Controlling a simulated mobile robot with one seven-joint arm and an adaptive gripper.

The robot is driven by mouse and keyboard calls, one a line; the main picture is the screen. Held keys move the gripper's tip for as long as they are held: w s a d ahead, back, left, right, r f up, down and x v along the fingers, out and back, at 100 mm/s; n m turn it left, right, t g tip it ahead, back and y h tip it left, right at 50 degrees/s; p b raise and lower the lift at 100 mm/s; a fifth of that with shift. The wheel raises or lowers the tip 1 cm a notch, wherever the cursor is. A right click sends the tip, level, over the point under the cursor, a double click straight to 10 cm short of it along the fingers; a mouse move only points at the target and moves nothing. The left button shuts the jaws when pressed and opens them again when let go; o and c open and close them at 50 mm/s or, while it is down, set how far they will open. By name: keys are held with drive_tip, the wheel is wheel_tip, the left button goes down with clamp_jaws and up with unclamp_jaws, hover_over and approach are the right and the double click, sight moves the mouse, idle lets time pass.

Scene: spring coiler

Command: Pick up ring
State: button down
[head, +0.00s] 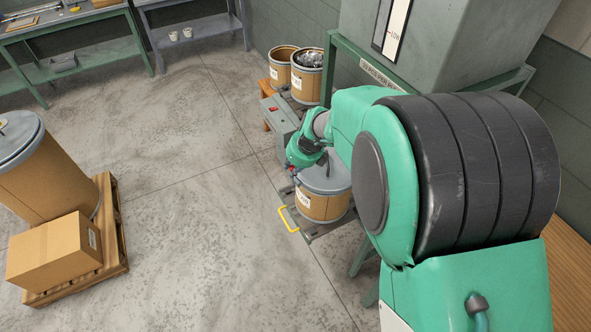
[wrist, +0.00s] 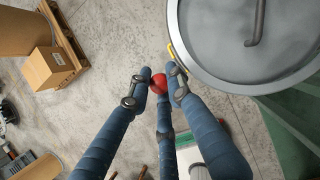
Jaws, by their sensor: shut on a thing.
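My gripper (wrist: 160,78) has blue jointed fingers with grey joint pads, closed around a small red rounded thing (wrist: 158,85) at the fingertips. I cannot make out a hole in it, so I cannot tell from its shape whether it is the ring. No other ring is clearly visible. In the head view, my gripper (head: 292,172) is small and partly hidden by my green arm, at the left of a brown drum (head: 326,208) with a grey lid. That lid (wrist: 235,45) fills the upper right of the wrist view, close beside the fingers.
The drum stands on a platform with a yellow handle (head: 288,221). A grey box with a red switch (head: 278,115) and two open drums (head: 304,80) stand behind. A pallet (head: 113,240) with a carton (head: 55,252) is at the left. The floor between is clear.

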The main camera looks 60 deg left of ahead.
wheel_tip(320, 180, up, 8)
drive_tip(key=shift+f+p, duration=0.1)
drive_tip(key=shift+p, duration=0.7)
idle(0.7)
